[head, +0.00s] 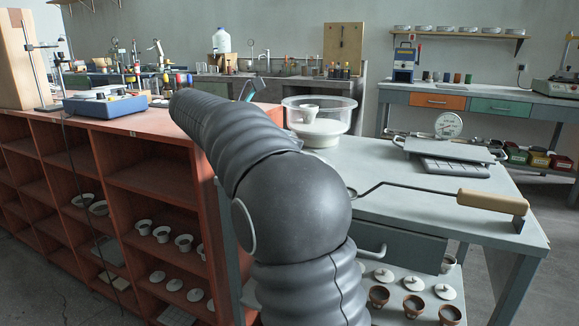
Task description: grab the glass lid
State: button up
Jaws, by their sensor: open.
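A clear glass bowl-shaped vessel (346,114) with a wide rim stands at the back left of the grey table. A small white cup (310,113) and a white disc show inside it through the glass. I cannot make out a separate glass lid; the vessel looks open on top, but I cannot be sure.
A dial gauge (448,125), a flat grey plate (452,150) and a long wooden-handled tool (492,201) are on the grey table (385,178). A red shelf unit (100,128) bearing a blue device (105,106) stands left. The table's middle is largely clear.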

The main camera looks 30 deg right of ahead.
jog(key=shift+d+f, duration=0.1)
jog(key=shift+d, duration=0.15)
grip_shut()
